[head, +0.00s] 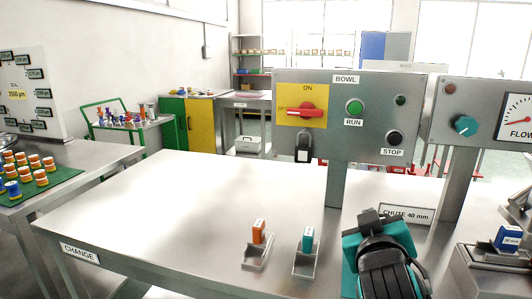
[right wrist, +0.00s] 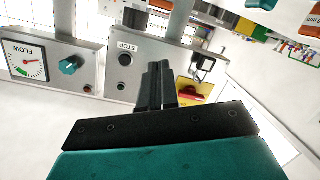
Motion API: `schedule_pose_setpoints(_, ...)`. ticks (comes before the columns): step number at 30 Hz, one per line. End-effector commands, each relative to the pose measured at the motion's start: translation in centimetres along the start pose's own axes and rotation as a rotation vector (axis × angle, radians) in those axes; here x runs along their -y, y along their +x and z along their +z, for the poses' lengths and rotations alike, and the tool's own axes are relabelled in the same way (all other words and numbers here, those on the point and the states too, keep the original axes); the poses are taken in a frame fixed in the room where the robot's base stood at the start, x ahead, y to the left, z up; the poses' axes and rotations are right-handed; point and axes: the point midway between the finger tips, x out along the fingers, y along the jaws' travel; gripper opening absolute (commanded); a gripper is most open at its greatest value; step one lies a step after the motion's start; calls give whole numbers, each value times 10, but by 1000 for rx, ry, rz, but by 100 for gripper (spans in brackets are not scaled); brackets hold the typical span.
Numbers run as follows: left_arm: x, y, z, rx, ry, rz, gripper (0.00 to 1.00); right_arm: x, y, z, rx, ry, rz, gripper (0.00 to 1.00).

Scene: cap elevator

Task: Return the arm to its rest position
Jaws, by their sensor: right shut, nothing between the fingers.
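My right gripper (right wrist: 158,72) shows in the right wrist view with its two dark fingers together and nothing between them. In the head view my right arm (head: 385,262), teal and black, stands at the lower right, in front of the control panels and over the table's right part. It hides some of the table behind it. My left arm and gripper are not in view.
The BOWL panel (head: 342,135) has a red switch (head: 308,109), its handle lying level toward OFF, and a padlock-like item below. Orange (head: 259,232) and teal (head: 308,239) blocks stand in metal holders. The table's (head: 150,200) middle and left are clear.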

Motion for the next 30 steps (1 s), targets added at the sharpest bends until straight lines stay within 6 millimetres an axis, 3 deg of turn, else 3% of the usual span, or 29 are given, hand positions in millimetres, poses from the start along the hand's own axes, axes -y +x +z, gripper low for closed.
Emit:
schedule_pose_setpoints(1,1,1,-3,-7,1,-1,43,6,-7,33,79,10,-43,0)
schedule_pose_setpoints(6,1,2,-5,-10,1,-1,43,28,-51,142,378,52,-212,0)
schedule_pose_setpoints(9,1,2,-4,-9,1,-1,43,37,-88,195,544,69,-305,0)
schedule_pose_setpoints(12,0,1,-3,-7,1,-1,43,42,-125,232,680,79,-383,0)
schedule_pose_setpoints(21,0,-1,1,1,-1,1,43,44,-226,297,996,91,-570,0)
schedule_pose_setpoints(30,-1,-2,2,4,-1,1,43,79,-177,314,763,144,-552,0)
